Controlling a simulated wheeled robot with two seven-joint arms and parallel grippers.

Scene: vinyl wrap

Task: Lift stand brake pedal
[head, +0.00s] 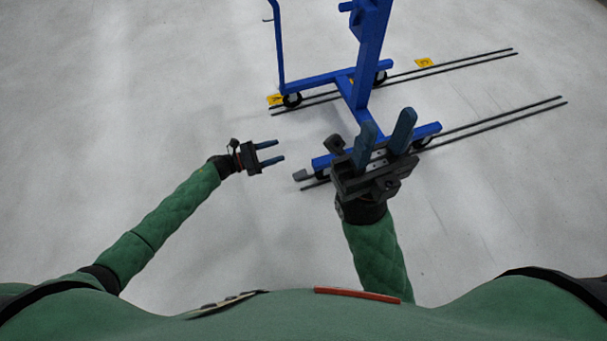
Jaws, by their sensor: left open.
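The blue stand (371,50) stands on the floor with an upright post and a wheeled base. A small dark grey piece (300,175) sticks out at the left end of the near base bar, low by a wheel; it may be the brake pedal. My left gripper (283,151) is open and empty, pointing right, up and left of that piece in the picture and apart from it. My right gripper (385,124) is open with a gap between its blue fingers. It appears in front of the near base bar and hides part of it; I see nothing in it.
Two pairs of dark rails (500,118) run along the floor under the stand's wheels. A thin blue handle frame (278,45) rises at the back left. The pale floor at the left is clear.

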